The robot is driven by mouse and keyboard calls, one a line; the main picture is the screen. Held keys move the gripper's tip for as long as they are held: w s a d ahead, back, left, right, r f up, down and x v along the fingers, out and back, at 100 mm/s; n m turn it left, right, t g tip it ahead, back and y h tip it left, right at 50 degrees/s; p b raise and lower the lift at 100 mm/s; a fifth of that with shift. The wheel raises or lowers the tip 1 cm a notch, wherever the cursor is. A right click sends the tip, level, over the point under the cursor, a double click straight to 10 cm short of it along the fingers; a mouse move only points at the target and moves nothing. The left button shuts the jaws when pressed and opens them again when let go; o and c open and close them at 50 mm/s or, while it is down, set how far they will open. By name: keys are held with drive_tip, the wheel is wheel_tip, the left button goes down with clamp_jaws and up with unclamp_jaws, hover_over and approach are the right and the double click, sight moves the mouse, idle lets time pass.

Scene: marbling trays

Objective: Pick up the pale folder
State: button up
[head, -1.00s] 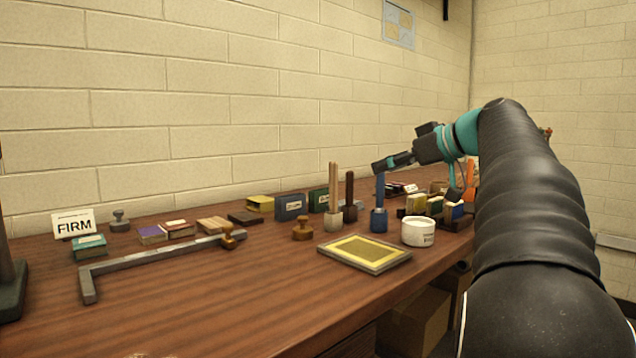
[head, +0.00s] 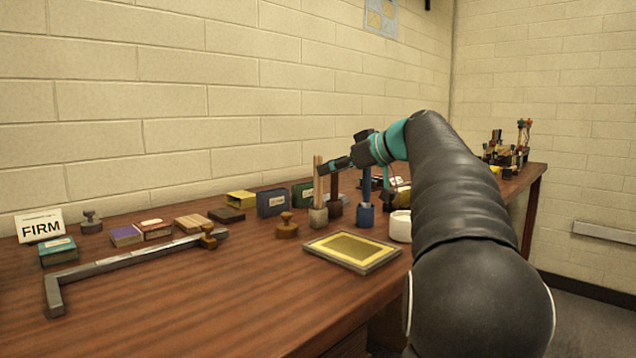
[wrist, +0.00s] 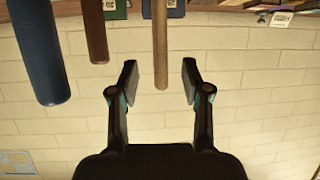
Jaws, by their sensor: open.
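The pale folder (head: 318,190) is a tall, light tan stick standing upright in a small grey block on the table. In the wrist view the pale folder (wrist: 160,45) shows upside down, its end between my fingertips' lines. My gripper (wrist: 160,80) is open, with a finger on each side of it and a gap to both. In the head view my gripper (head: 328,168) is at the upper part of the pale folder; whether it touches cannot be told.
A dark brown stick (head: 335,187) and a blue one (head: 366,190) stand close to the right in their own blocks. A yellow framed tray (head: 354,247) lies in front. A white tub (head: 401,226) is partly behind my arm. Books and stamps lie leftward.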

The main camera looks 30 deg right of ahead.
sight(318, 183)
drive_tip(key=x, duration=0.4)
drive_tip(key=shift+w+a+r+p, duration=0.15)
drive_tip(key=shift+w+a+p, duration=0.15)
drive_tip(key=shift+w+p, duration=0.15)
clamp_jaws()
